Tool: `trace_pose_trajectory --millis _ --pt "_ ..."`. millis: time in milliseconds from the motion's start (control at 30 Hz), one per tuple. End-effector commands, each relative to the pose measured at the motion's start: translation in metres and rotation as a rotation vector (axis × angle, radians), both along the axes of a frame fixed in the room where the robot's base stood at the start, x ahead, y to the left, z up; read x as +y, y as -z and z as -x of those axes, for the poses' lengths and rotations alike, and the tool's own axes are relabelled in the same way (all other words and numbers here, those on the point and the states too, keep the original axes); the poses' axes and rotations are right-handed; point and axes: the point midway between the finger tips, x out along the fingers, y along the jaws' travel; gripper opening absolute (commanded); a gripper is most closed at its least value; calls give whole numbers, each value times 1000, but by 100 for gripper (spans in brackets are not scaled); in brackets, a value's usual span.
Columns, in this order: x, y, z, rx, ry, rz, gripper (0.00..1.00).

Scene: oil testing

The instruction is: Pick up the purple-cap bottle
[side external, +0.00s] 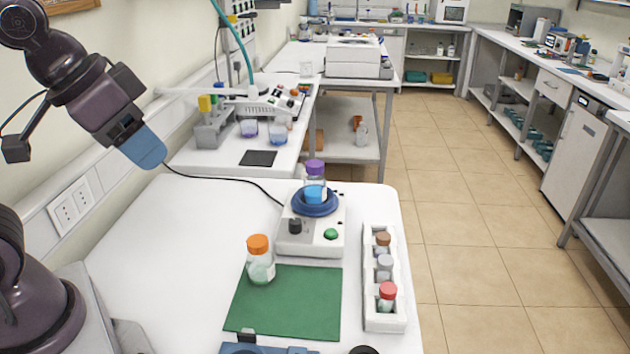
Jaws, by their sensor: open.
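The purple-cap bottle (315,181) stands upright on the round blue plate of a white stirrer-like device (318,243). It is clear, with blue liquid inside. My gripper (150,150) is at the upper left, raised well above the white table and far to the left of the bottle. It holds nothing that I can see. Its fingers show as a blue block at the end of the arm, and the gap between them is hard to see from this side.
An orange-cap bottle (260,260) stands on the left edge of a green mat (290,312). A white rack (383,322) at right holds bottles with brown, grey and red caps. A black cable runs behind the device. The table's left part (175,250) is clear.

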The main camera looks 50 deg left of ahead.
Motion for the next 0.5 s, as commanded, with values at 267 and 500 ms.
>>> trace_pose_trajectory --millis 267,500 --pt "0 0 0 0 0 0 86" --pt "-2 6 -2 31 9 1 86"
